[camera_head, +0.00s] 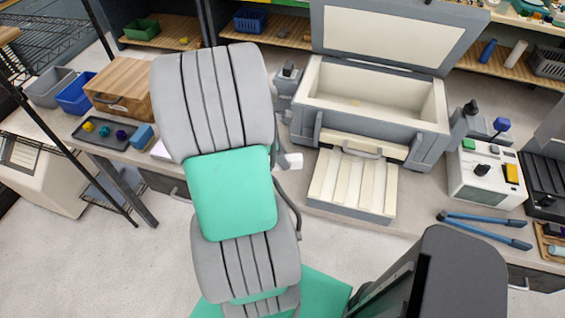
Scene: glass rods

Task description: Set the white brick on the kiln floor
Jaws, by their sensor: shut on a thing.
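My gripper (281,163) is mostly hidden behind my own arm and is shut on the brick. The grey kiln (424,133) stands at the back with its lid (393,35) raised. Its cream kiln floor (375,106) is visible from above and looks bare except for a small yellowish spot. The brick is outside the kiln, left of the slatted cream panel at its front.
The slatted cream panel (351,184) lies before the kiln. A control box (482,178) and blue-handled tongs (484,223) are at right. A wooden box (122,90) and a dark tray (92,137) with small coloured things stand at left.

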